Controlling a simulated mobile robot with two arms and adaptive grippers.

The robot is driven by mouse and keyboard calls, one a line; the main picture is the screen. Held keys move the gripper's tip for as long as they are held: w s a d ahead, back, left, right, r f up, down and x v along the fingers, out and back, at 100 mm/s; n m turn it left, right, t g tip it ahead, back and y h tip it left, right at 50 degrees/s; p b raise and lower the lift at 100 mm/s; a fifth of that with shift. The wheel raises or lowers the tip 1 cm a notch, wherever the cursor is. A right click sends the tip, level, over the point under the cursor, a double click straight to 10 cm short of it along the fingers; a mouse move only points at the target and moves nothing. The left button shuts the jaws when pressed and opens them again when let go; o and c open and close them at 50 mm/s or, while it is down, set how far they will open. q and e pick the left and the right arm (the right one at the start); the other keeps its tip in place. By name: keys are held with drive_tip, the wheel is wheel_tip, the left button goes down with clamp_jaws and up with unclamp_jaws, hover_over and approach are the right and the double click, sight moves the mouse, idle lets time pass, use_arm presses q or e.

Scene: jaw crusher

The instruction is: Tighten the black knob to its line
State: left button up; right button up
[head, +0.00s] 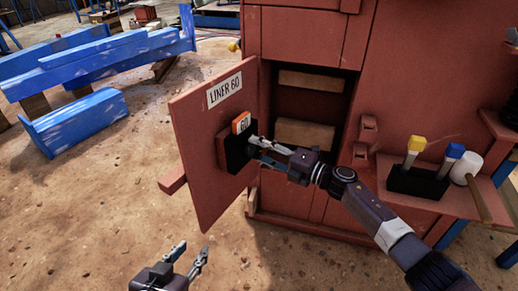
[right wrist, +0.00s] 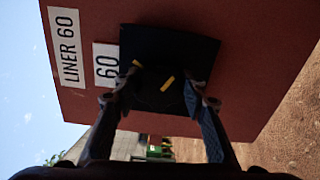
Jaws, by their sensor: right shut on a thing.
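The black knob (right wrist: 158,95) sits on a dark square plate (right wrist: 200,50) on the open red door (head: 195,120). Two short yellow marks show by the knob in the right wrist view, apart from each other and not in one line. I cannot tell for sure which is on the knob. My right gripper (right wrist: 162,92) has a finger on each side of the knob and is shut on it. In the head view, my right gripper (head: 256,146) hides most of the knob. My left gripper (head: 191,254) is open and empty, low in front of the door.
The door bears a "LINER 60" label (head: 224,91) and an orange-edged "60" tag (head: 241,123). The red cabinet (head: 305,40) stands open behind. On its right shelf are a black holder (head: 418,182) with yellow and blue-topped items and a white-headed mallet (head: 467,168). Blue beams (head: 75,120) lie left.

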drive_tip(key=o, duration=1.2)
drive_tip(key=shift+c, duration=0.2)
drive_tip(key=v, duration=1.2)
drive_tip(key=shift+f, duration=0.1)
